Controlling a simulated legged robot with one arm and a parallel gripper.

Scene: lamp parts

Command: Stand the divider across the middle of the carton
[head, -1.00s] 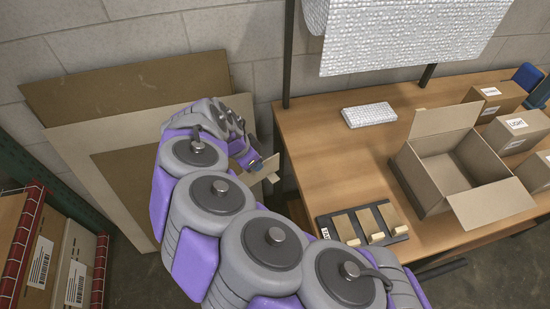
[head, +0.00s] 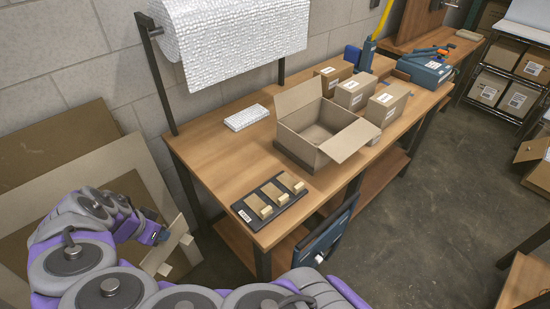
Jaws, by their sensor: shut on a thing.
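The open carton (head: 300,153) stands on the wooden workbench with its flaps folded out; the part of its inside that I see is bare. My gripper (head: 162,237) is at the lower left, off the bench's left end, well apart from the carton. It is shut on a flat tan cardboard piece, which looks like the divider (head: 165,247). My arm hides part of the grip.
A dark rack (head: 246,211) with three cardboard pieces lies at the bench's near left. A white bubble-wrap pad (head: 246,118) lies behind it. Closed boxes (head: 354,92) stand right of the carton. A bubble-wrap roll (head: 235,40) hangs above. Cardboard sheets (head: 95,190) lean on the wall.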

